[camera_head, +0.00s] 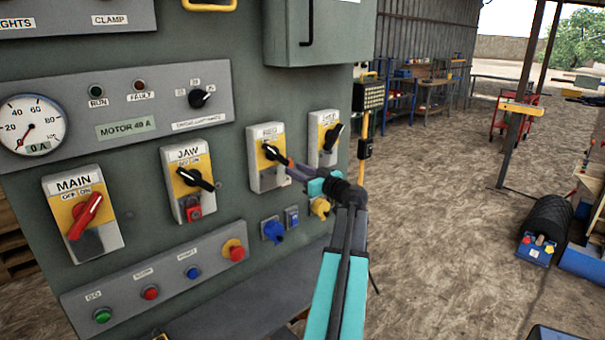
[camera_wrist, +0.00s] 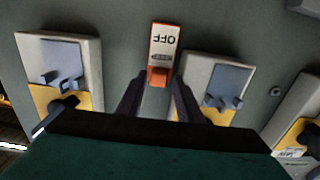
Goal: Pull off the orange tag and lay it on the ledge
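An orange tag (camera_wrist: 163,50) with a white face reading OFF, upside down in the wrist view, is against the grey panel between two switch boxes. My gripper (camera_wrist: 157,84) is open, its dark fingers on either side of the tag's orange end, with visible gaps. In the head view my gripper (camera_head: 291,168) reaches the panel beside the third switch box; I cannot make out the tag there. A dark ledge (camera_head: 255,294) runs along the foot of the panel, partly hidden by the button strip and my arm.
Switch boxes with black handles (camera_head: 194,180) and a red main handle (camera_head: 86,215) stand out from the panel. Blue (camera_head: 272,231) and yellow (camera_head: 320,207) sockets protrude below my gripper. Open ground lies right.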

